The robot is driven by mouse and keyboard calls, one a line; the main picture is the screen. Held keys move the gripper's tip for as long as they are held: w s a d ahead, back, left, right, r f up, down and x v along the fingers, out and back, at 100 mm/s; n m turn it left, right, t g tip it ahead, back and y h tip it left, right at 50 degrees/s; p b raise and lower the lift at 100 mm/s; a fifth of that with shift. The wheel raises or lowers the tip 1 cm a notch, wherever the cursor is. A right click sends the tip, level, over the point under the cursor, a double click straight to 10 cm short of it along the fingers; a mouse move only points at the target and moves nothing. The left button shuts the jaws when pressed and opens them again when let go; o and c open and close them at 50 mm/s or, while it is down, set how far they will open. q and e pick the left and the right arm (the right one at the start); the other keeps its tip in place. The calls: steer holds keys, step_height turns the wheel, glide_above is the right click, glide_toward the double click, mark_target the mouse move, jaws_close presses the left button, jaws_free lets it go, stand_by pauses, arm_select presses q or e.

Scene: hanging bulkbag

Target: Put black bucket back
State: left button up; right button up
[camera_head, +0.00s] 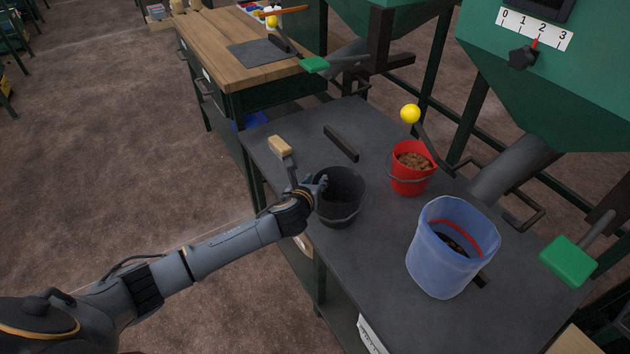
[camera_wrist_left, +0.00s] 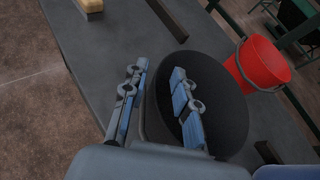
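The black bucket (camera_head: 345,208) stands upright on the dark grey table, left of the red bucket. In the head view its inside is dark and I cannot make out any contents. My left gripper (camera_head: 319,184) is at the bucket's left rim. In the left wrist view the fingers of my left gripper (camera_wrist_left: 158,92) are spread apart, one outside the black bucket (camera_wrist_left: 228,112) and one over its opening, with the rim between them. The fingers do not look closed on the rim. My right gripper is not in view.
A red bucket (camera_head: 409,179) with brown pieces stands right of the black one. A blue-lined container (camera_head: 440,262) is at the front right. A brush (camera_head: 280,147) and a dark bar (camera_head: 341,143) lie behind. Green hoppers (camera_head: 560,90) overhang the right side.

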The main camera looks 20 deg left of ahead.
arm_select(q)
steer(key=shift+s+r, duration=0.2)
steer(key=p+v, duration=0.2)
steer(key=v, duration=1)
steer(key=s+a+f+n+g, duration=0.2)
steer(key=f+n, duration=0.3)
steer(key=f, duration=0.6)
steer(key=s+a+f+n+g, duration=0.2)
steer(key=f+n, duration=0.3)
steer(key=f, duration=0.5)
steer(key=s+a+f+n+g, duration=0.25)
steer(key=s+f+n, duration=0.45)
steer(key=s+f, duration=0.5)
steer(key=s+d+f+n+g, duration=0.1)
steer(key=s+f+n, duration=0.3)
steer(key=s, duration=0.6)
steer(key=s+d+f+n+g, duration=0.2)
steer(key=s+f+n, duration=0.3)
steer(key=s, duration=0.5)
steer(key=s+d+f+n+g+h, duration=0.1)
steer(key=s+f+n, duration=0.4)
steer(key=s, duration=0.5)
step_height(320, 180, down, 3)
steer(key=shift+d+r+g, duration=0.2)
steer(key=shift+d+g, duration=0.4)
steer(key=shift+g, duration=0.15)
